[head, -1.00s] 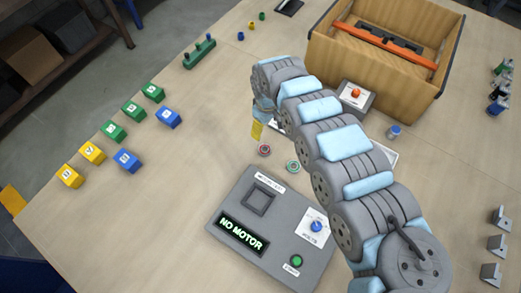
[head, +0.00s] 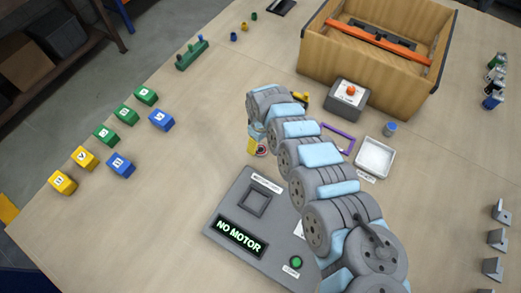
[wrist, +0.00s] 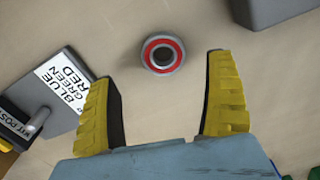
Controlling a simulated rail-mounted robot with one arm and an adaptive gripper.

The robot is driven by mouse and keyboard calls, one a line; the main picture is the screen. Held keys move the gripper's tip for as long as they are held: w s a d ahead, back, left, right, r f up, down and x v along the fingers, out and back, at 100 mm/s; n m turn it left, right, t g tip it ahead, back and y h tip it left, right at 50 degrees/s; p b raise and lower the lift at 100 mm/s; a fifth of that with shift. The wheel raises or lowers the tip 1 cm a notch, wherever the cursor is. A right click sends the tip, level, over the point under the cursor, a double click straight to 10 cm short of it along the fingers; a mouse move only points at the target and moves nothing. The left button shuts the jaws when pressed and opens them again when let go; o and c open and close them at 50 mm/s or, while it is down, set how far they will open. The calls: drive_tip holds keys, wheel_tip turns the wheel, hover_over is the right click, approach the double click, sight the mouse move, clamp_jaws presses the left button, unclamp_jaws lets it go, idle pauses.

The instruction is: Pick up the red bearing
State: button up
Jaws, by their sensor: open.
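The red bearing (wrist: 163,40) is a small grey ring with a red band and a dark centre, lying flat on the table. In the wrist view it sits just beyond my fingertips, centred between them and touching neither. My gripper (wrist: 160,68) is open, with its two yellow fingers spread wide and nothing between them. In the head view my gripper (head: 252,146) is low, right beside the red bearing (head: 262,151), and partly hides it.
A grey console (head: 225,215) reading "NO MOTOR" lies just in front. A box with an orange button (head: 345,100), a white tray (head: 376,140) and a wooden crate (head: 365,68) stand to the right and behind.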

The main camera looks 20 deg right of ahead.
sight(260, 151)
drive_tip(key=f, duration=0.3)
drive_tip(key=f+b, duration=0.1)
drive_tip(key=shift+s+a+f, duration=0.1)
drive_tip(key=shift+a+f, duration=0.1)
drive_tip(key=shift+a, duration=0.15)
drive_tip(key=shift+d+f, duration=0.15)
drive_tip(key=shift+f, duration=0.15)
drive_tip(key=c, duration=1.4)
